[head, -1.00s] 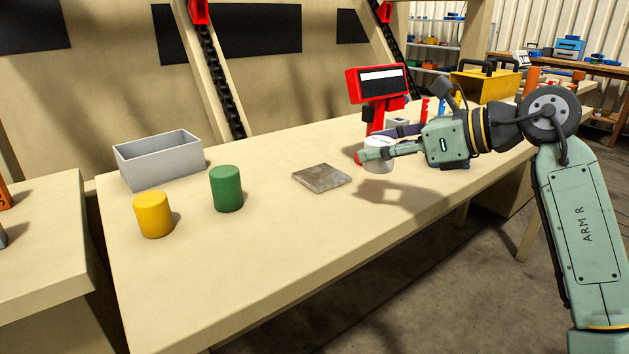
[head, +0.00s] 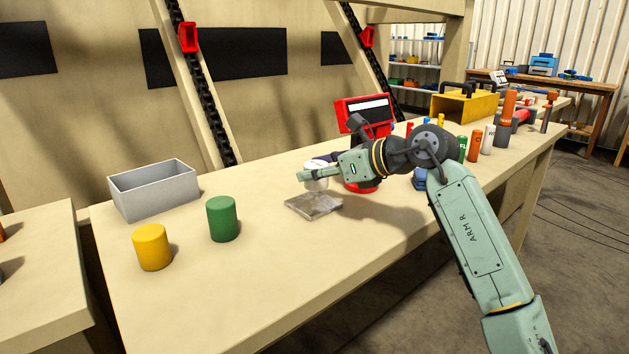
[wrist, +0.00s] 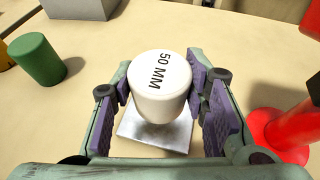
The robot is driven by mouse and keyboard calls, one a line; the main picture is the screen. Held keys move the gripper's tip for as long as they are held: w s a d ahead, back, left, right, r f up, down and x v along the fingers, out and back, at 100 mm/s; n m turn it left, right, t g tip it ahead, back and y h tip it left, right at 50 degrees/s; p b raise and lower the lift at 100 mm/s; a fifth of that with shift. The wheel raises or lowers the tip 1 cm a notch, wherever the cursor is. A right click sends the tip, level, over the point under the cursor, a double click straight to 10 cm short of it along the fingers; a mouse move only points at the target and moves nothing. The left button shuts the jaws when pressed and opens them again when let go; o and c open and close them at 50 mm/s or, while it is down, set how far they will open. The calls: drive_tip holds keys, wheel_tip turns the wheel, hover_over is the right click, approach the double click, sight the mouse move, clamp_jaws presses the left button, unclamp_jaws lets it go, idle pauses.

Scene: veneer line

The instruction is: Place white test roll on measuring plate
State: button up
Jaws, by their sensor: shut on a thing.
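The white test roll (wrist: 160,88), marked "50 MM", is upright between the purple pads of my gripper (wrist: 166,92), which is shut on it. In the head view the roll (head: 316,178) shows partly behind my gripper (head: 315,174). The measuring plate (head: 314,206) is a flat grey metal square on the table. In the wrist view the plate (wrist: 150,138) shows beneath and around the near side of the roll. The roll appears over the plate's far part; I cannot tell whether they touch.
A green roll (head: 222,219) and a yellow roll (head: 152,247) stand to the left, before a grey open box (head: 154,190). A red device with a display (head: 364,115) stands just behind my gripper. Several coloured cylinders stand at right. The table's front middle is clear.

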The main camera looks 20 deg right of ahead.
sight(314, 183)
drive_tip(key=shift+w+a+f, duration=0.1)
drive_tip(key=shift+w+a, duration=0.15)
drive_tip(key=shift+w, duration=0.1)
drive_tip(key=shift+f, duration=1.8)
drive_tip(key=o, duration=1.4)
drive_tip(key=shift+r+p, duration=0.3)
drive_tip(key=shift+p, duration=0.2)
drive_tip(key=b+v, duration=0.2)
drive_tip(key=v, duration=1)
drive_tip(key=shift+f, duration=0.2)
